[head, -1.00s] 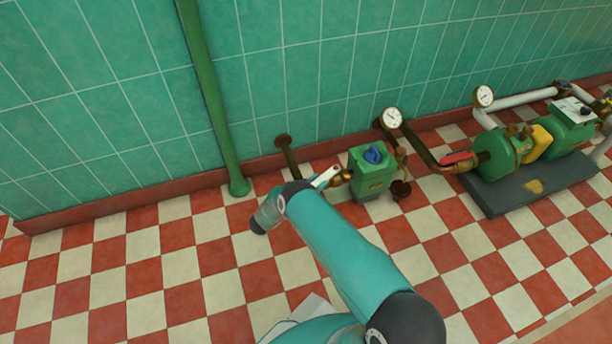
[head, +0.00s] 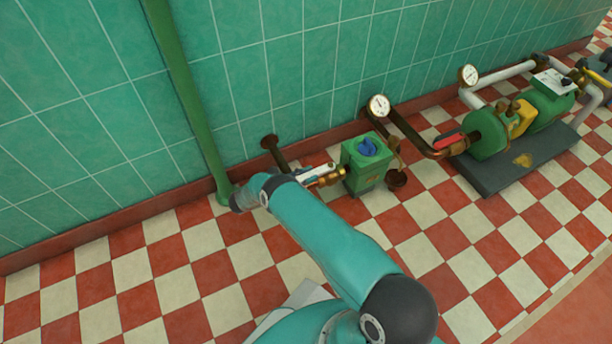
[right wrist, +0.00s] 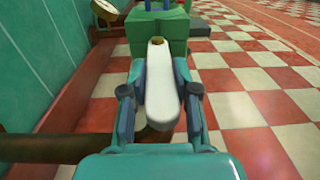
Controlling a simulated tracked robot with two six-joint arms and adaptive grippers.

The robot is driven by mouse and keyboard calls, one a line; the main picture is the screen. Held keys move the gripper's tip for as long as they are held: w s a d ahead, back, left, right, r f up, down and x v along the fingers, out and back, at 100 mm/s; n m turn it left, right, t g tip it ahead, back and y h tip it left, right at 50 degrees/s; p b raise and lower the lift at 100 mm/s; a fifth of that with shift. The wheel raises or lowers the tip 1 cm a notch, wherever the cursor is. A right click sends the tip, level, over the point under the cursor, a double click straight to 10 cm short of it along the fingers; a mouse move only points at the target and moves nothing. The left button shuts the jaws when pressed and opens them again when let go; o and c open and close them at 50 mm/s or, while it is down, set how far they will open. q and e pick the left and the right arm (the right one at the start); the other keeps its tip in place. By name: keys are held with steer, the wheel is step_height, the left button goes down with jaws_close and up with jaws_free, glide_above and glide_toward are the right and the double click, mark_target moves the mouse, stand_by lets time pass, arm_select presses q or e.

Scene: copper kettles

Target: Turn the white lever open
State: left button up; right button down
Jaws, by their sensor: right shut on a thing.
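The white lever (head: 317,171) sits at the brass valve (head: 328,180) on the left side of the green box with a blue knob (head: 367,147). In the head view my right arm reaches in from below and partly hides this gripper and the pipe. My left gripper is not in view.
A brown pipe (head: 276,152) stands by the green wall behind the lever. A green upright pipe (head: 190,100) is close beside my right wrist. A gauge (head: 379,106), a red-handled pipe (head: 449,141) and a green pump (head: 490,133) stand to the right. The chequered floor at left is clear.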

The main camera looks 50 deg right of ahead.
steer(key=shift+s, duration=0.15)
steer(key=c, duration=0.9)
jaws_free()
steer(key=shift+w+a, duration=0.1)
steer(key=shift+w, duration=0.1)
steer(key=shift+w, duration=0.1)
steer(key=shift+a, duration=0.2)
steer(key=v, duration=0.7)
steer(key=shift+a+f, duration=0.1)
